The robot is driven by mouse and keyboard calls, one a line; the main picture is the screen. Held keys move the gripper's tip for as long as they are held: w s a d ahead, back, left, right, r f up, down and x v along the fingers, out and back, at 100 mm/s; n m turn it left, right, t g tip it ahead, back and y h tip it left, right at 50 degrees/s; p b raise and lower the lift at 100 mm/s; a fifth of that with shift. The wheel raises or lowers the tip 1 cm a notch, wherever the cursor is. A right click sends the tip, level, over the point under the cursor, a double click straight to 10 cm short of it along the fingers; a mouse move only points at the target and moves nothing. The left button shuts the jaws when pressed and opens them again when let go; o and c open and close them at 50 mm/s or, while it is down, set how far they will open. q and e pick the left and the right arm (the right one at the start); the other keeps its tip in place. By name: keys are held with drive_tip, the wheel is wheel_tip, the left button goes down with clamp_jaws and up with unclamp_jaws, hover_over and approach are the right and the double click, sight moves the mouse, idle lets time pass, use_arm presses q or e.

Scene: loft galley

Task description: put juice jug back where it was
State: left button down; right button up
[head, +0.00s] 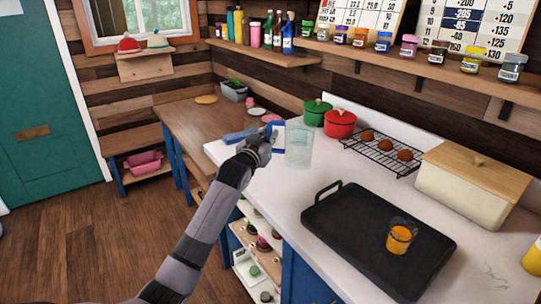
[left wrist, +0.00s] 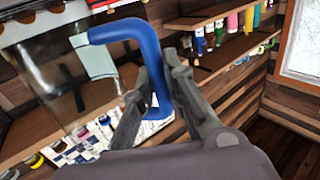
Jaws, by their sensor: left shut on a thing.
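The juice jug (head: 298,147) is a clear, empty-looking pitcher with a blue handle. It appears upright over the white counter (head: 270,195), near the back left. I cannot tell whether its base touches the counter. My left gripper (head: 266,140) is shut on the handle, at the jug's left side. In the left wrist view the fingers (left wrist: 158,100) close around the blue handle (left wrist: 125,27), and the clear jug body (left wrist: 65,60) fills the upper left. My right gripper is not in view.
Green (head: 315,112) and red (head: 340,124) pots stand just behind the jug. A cooling rack (head: 385,166) and a bread box (head: 460,195) stand farther right. The counter between jug and tray is clear.

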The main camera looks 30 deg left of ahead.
use_arm(q)
wheel_tip(320, 180, down, 3)
drive_tip(key=shift+r, duration=0.1)
wheel_tip(320, 180, down, 4)
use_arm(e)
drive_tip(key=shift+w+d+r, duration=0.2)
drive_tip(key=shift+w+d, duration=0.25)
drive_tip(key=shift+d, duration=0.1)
use_arm(q)
drive_tip(key=c, duration=1.6)
unclamp_jaws()
drive_tip(key=shift+c, duration=0.2)
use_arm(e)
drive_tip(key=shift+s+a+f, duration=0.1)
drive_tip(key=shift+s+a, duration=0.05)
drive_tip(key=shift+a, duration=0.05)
